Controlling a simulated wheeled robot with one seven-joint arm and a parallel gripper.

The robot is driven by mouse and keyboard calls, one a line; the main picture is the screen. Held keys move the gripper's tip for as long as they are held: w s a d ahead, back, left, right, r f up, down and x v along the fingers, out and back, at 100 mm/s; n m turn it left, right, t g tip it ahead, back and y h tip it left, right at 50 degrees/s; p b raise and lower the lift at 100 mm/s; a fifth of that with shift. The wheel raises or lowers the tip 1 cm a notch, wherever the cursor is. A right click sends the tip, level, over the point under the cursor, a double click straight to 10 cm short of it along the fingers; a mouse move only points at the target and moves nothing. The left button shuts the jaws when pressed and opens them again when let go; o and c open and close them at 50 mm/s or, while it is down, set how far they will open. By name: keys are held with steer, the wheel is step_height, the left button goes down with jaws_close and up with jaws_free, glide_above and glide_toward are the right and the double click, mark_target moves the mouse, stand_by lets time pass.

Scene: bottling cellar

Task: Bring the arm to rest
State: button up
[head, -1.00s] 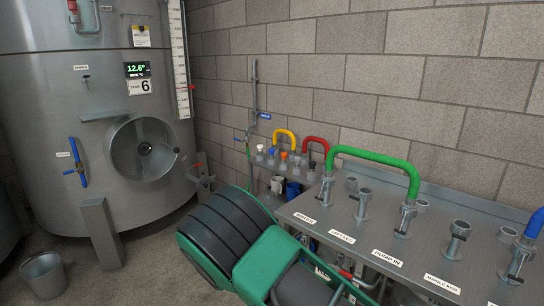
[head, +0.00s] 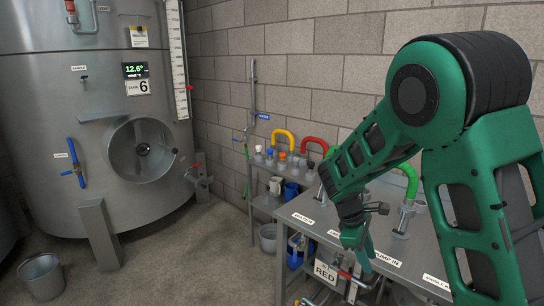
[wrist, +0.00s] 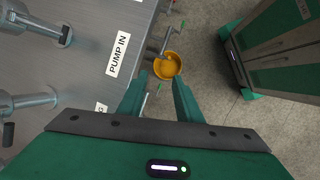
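My gripper (head: 358,242) hangs at the front edge of the steel bench (head: 292,212) in the head view, on the green arm that reaches in from the right. In the wrist view my gripper's two green fingers (wrist: 158,100) are spread apart with nothing between them. Beyond the fingertips an orange bowl or bucket (wrist: 167,65) shows below, near the floor. The bench edge with its PUMP IN label (wrist: 119,54) lies to the left of the fingers.
A green hose (head: 408,178) is partly hidden behind my arm. Tank 6 (head: 98,120) stands at left, with a grey bucket (head: 42,275). Floor between tank and bench is clear.

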steer(key=s+d+r+m+y, duration=0.2)
steer(key=s+d+r+m, duration=0.3)
steer(key=s, duration=0.3)
steer(key=s+d+r+m+y, duration=0.1)
steer(key=s+d+r+m, duration=0.35)
steer(key=s+d, duration=0.3)
steer(key=s+r+m+y, duration=0.1)
steer(key=s+m, duration=0.7)
steer(key=s, duration=0.9)
steer(key=shift+d+r+y, duration=0.3)
steer(key=shift+d+y, duration=0.05)
steer(key=shift+y, duration=0.15)
steer(key=shift+m, duration=0.25)
steer(key=shift+w+f, duration=0.25)
steer(key=shift+w, duration=0.3)
